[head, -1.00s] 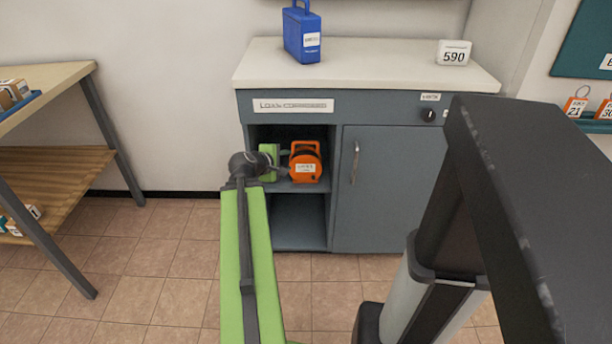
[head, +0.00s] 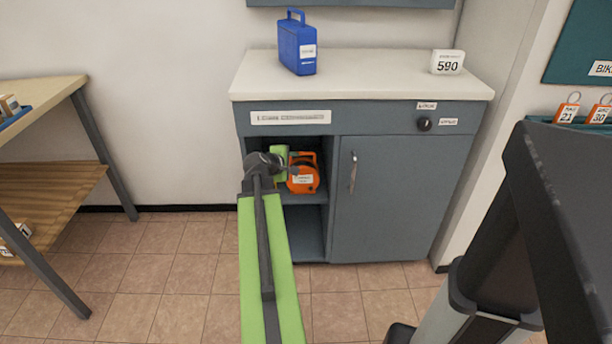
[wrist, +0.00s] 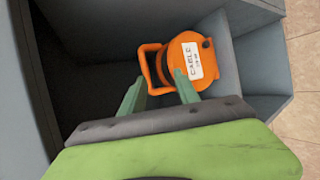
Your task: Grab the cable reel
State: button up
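The orange cable reel (head: 304,179) stands on the upper shelf of the open left bay of the grey-blue cabinet (head: 390,200). In the wrist view the reel (wrist: 188,62) shows a white label, with its handle loop at its left side. My gripper (wrist: 158,88) is open, its two green fingers apart and pointing at the reel. The fingertips are at the reel's near side, overlapping its lower edge in the picture; I cannot tell if they touch it. In the head view my wrist hides most of the gripper and the reel's left side.
The shelf walls are close around the reel. A blue case (head: 297,45) and a white 590 sign (head: 447,63) stand on the cabinet top. The right cabinet door (head: 400,190) is shut. A wooden table (head: 45,105) stands at left. The floor between is clear.

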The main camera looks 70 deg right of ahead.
aim_at(301, 153)
jog(key=shift+w+d, duration=0.2)
jog(key=shift+d, duration=1.4)
jog(key=b+x, duration=0.1)
jog(key=x, duration=0.4)
jog(key=shift+s+d+r+b, duration=0.1)
jog(key=shift+d+r+b, duration=0.15)
jog(key=shift+r+b, duration=0.15)
jog(key=shift+r, duration=0.1)
jog(key=shift+c, duration=0.5)
grip_shut()
